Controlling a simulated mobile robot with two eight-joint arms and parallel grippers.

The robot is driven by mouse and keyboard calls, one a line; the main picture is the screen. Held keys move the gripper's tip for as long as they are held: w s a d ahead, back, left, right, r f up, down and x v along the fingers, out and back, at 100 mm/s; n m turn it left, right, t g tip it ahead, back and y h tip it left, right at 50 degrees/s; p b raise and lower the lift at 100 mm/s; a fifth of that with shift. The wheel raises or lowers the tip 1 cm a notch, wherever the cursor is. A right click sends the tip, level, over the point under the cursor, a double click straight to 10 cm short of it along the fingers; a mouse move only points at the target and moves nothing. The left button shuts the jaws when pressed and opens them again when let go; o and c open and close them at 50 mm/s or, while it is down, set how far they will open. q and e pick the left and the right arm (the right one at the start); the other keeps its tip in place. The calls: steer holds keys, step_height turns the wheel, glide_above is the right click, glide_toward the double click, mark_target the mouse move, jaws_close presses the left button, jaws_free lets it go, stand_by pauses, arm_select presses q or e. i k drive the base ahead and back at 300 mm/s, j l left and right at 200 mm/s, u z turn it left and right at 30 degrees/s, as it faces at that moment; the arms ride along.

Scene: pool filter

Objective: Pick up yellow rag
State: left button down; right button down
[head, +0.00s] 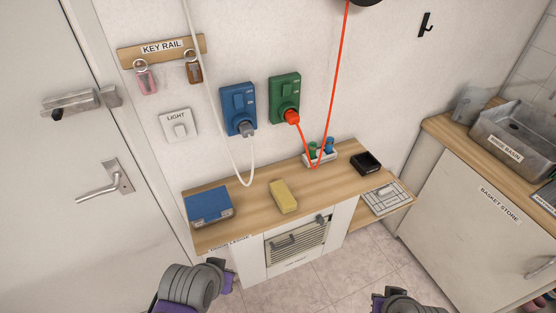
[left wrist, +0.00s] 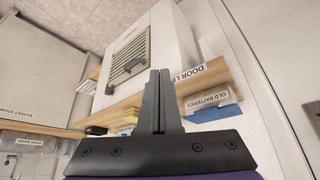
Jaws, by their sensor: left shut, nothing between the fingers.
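The yellow rag (head: 284,196) looks like a folded block. It lies on the middle of the wooden shelf (head: 240,217), near its front edge, with nothing touching it. A small yellow patch at the shelf edge in the left wrist view (left wrist: 128,118) seems to be the rag, mostly hidden. My left gripper (left wrist: 159,74) is shut and empty, in front of the shelf and apart from the rag. In the head view only part of my left arm shows, at the bottom left. Part of my right arm shows at the bottom right; its fingers are out of view.
A blue box (head: 209,205) stands left of the rag. A black tray (head: 366,163) and a small holder (head: 320,158) are to the right. A white cable (head: 224,140) hangs to the shelf; a red cable (head: 334,85) hangs behind. A heater (head: 297,245) is below.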

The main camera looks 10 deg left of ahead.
mark_target(286, 200)
steer(key=i+l+u, duration=0.15)
steer(key=l, duration=0.3)
steer(key=i+l+u, duration=0.2)
steer(key=l, duration=0.2)
steer(key=l+u, duration=0.15)
steer(key=l, duration=0.3)
steer(key=i+l+u, duration=0.15)
steer(key=l, duration=0.35)
